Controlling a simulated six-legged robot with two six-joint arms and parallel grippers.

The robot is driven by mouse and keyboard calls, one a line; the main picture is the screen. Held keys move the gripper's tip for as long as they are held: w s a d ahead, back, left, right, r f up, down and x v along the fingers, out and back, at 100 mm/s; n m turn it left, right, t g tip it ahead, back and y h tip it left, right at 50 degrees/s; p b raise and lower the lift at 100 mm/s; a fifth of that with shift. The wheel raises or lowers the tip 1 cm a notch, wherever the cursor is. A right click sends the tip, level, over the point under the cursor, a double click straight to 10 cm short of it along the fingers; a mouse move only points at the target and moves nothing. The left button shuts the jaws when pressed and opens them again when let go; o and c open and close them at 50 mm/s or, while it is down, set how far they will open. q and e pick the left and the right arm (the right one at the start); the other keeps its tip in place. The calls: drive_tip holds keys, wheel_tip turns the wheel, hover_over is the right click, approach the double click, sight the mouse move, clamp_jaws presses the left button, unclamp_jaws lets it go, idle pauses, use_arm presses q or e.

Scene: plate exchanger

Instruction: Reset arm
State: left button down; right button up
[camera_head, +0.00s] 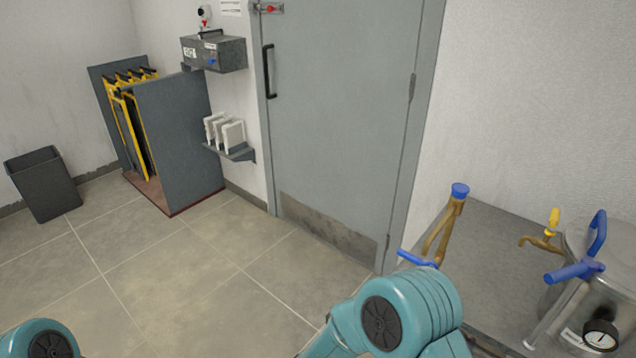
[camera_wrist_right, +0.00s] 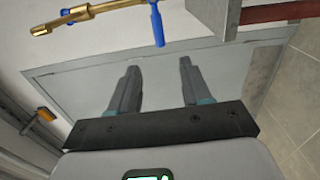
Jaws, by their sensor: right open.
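My right gripper (camera_wrist_right: 157,88) shows in the right wrist view with its two fingers apart and nothing between them. Beyond its fingers is a flat grey surface. In the head view a teal joint of my right arm (camera_head: 395,312) rises at the bottom centre-right, and its gripper is not seen there. A teal part of my left arm (camera_head: 42,342) shows at the bottom left corner. My left gripper is in neither view.
A grey bench (camera_head: 490,265) at right bears a brass pipe with a blue cap (camera_head: 459,191), a yellow-handled tap (camera_head: 553,222) and a steel vessel with a gauge (camera_head: 600,335). A grey door (camera_head: 340,120), plate rack (camera_head: 180,140) and bin (camera_head: 42,185) stand behind. The tiled floor at left is clear.

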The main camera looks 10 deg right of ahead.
drive_tip(key=s+d+f+g+y, duration=0.2)
drive_tip(key=d+f, duration=0.6)
drive_tip(key=d, duration=0.3)
drive_tip(key=s+a+f+m+y, duration=0.2)
drive_tip(key=s+a+f+y, duration=0.15)
drive_tip(key=f+y, duration=0.4)
drive_tip(key=s+a+f+m+g+y, duration=0.3)
drive_tip(key=s+a+m+g+y, duration=0.1)
drive_tip(key=s+a, duration=0.3)
drive_tip(key=s+a+f+m+g+y, duration=0.4)
drive_tip(key=s+a, duration=0.3)
drive_tip(key=s, duration=0.4)
drive_tip(key=shift+a+g+p, duration=0.2)
drive_tip(key=shift+g+p, duration=0.1)
drive_tip(key=shift+g, duration=0.3)
drive_tip(key=shift+w, duration=0.1)
